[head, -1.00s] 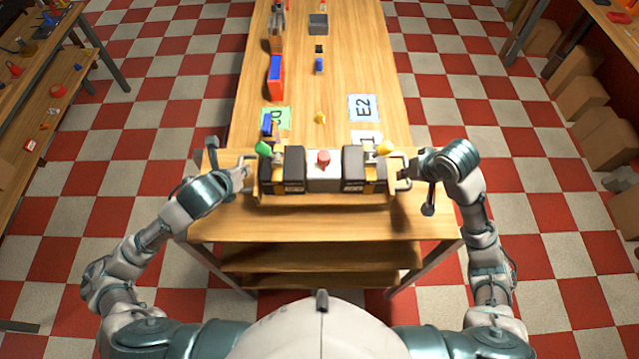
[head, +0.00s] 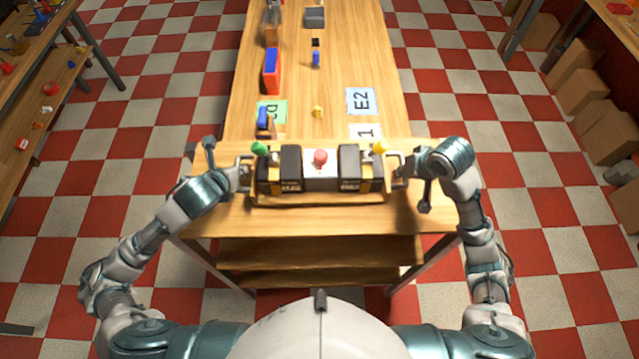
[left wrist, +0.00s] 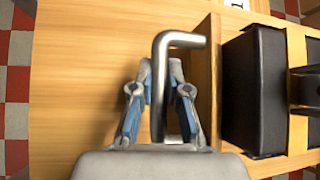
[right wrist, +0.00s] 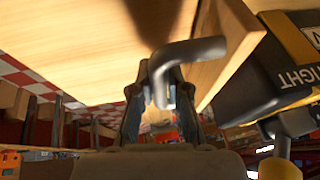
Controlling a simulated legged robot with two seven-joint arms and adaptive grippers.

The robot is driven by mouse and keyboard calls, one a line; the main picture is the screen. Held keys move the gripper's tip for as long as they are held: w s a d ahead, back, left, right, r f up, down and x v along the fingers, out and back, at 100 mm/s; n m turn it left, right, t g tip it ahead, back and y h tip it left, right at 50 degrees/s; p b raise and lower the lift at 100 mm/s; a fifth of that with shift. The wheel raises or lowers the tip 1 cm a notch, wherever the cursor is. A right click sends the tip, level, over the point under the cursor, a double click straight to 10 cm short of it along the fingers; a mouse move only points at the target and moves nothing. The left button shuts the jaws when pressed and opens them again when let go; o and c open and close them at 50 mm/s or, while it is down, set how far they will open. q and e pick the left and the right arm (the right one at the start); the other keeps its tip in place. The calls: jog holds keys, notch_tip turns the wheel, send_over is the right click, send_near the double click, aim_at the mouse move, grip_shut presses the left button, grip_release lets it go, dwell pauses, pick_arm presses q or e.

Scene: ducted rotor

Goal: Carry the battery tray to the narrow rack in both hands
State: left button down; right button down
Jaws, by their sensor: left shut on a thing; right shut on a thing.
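The battery tray (head: 320,200) is a wooden tray with a metal bar handle at each end. It holds black battery blocks (head: 291,170), a white middle part with a red button (head: 320,158), a green knob (head: 260,148) and a yellow knob (head: 380,146). It is over the near wooden bench; I cannot tell whether it touches the top. My left gripper (head: 243,174) is shut on the left handle (left wrist: 160,85). My right gripper (head: 402,170) is shut on the right handle (right wrist: 190,52). I cannot identify the narrow rack.
The near bench (head: 225,217) has shelves (head: 320,252) below its top. Behind it, a long table bears an E2 sheet (head: 362,101), a red-blue box (head: 271,70) and a small yellow piece (head: 317,111). Cartons (head: 600,125) stand at right. Checkered floor is open on both sides.

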pick_arm(q)
jog(key=shift+w+f+b, duration=0.1)
jog(key=shift+f+b, duration=0.4)
jog(key=shift+f, duration=0.1)
pick_arm(e)
jog(key=shift+d+f, duration=0.35)
jog(key=shift+f, duration=0.35)
pick_arm(q)
jog(key=c, duration=1.4)
grip_release()
jog(key=shift+c, duration=0.2)
pick_arm(e)
jog(key=c, duration=1.4)
grip_release()
jog(key=shift+c, duration=0.2)
pick_arm(q)
jog(key=shift+o, duration=1.4)
pick_arm(e)
jog(key=shift+o, duration=1.4)
pick_arm(q)
jog(key=shift+s+a, duration=0.15)
jog(key=shift+s, duration=0.05)
pick_arm(e)
jog(key=shift+s+a+r, duration=0.1)
jog(key=shift+a, duration=0.25)
